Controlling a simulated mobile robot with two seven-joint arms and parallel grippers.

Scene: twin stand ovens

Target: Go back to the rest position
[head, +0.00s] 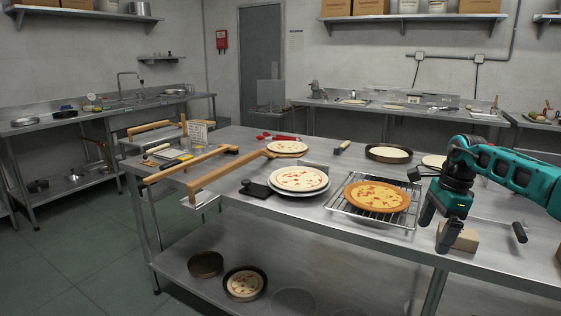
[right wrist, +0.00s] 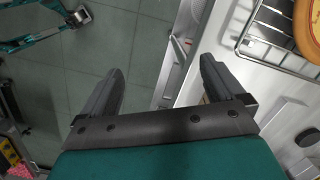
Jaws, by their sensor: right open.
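My right gripper (head: 434,235) hangs pointing down at the front edge of the steel table (head: 330,237), to the right of the wire rack. Its two dark fingers are apart with nothing between them. In the right wrist view the open fingers (right wrist: 162,66) straddle the table edge and floor, also empty. A teal arm part with a grey end (right wrist: 78,17) at that view's top left looks like my left arm; its jaws are too small to read. The left gripper does not show in the head view.
A pizza (head: 377,196) lies on the wire rack (head: 343,206) left of my right gripper. A small tan block (head: 465,240) sits right beside the fingers. Another pizza (head: 299,178) is on plates farther left. Long wooden-handled peels (head: 225,175) overhang the table's left end. Floor (head: 75,250) is clear at left.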

